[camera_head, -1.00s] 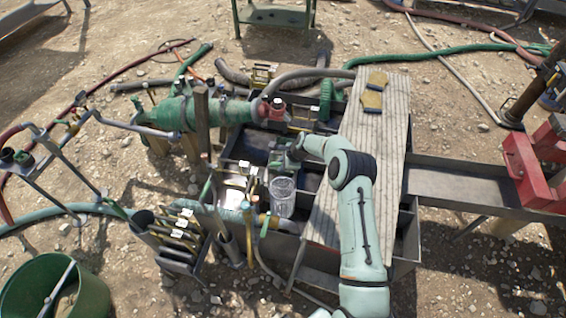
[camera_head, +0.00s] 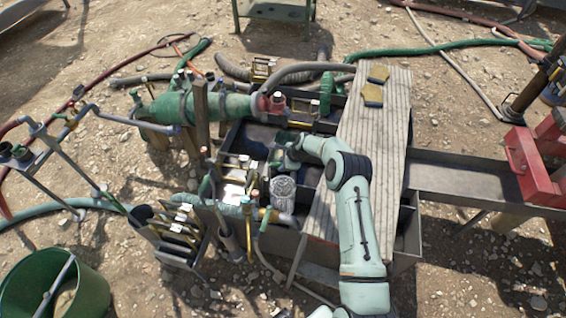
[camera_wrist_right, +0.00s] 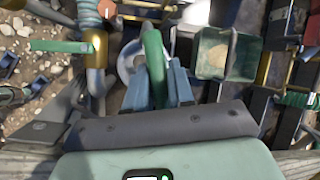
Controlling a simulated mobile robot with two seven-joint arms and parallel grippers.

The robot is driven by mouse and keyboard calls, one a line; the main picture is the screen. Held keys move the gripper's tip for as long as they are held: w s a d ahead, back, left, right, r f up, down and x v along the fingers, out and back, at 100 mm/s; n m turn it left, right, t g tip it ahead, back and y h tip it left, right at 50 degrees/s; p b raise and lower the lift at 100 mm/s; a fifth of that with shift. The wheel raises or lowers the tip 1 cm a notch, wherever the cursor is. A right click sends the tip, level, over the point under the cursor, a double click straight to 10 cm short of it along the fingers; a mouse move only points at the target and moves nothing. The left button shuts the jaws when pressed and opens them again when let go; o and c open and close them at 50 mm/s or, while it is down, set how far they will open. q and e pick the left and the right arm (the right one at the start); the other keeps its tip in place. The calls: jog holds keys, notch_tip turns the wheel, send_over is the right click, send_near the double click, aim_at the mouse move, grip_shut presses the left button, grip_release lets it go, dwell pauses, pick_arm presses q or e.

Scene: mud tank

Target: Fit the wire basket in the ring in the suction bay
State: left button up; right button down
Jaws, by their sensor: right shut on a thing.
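The wire basket (camera_head: 283,187), a pale mesh cylinder, stands upright in the near compartment of the dark tank. Its lower part is hidden behind the pipe at the near wall. My right gripper (camera_head: 278,160) is just beyond the basket's top. In the right wrist view its blue fingers (camera_wrist_right: 160,88) are shut on a green bar (camera_wrist_right: 155,55), which looks like the basket's handle. A pale round rim shows behind the bar; I cannot tell whether it is the basket's or the ring's. The ring is not clearly visible in the head view. My left gripper is out of view.
A green pump body (camera_head: 200,106) and red fitting (camera_head: 270,103) stand at the far left. A hose and pipe (camera_head: 240,211) run along the near side. A green bucket (camera_head: 85,295) is front left.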

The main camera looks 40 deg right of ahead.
pick_arm(q)
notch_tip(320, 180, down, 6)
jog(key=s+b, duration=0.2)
jog(key=b, duration=0.3)
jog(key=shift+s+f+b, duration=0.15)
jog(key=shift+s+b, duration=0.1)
jog(key=shift+b, duration=0.05)
pick_arm(e)
notch_tip(320, 180, down, 8)
jog(key=shift+f, duration=0.25)
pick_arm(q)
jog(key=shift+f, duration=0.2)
pick_arm(e)
jog(key=shift+f, duration=0.2)
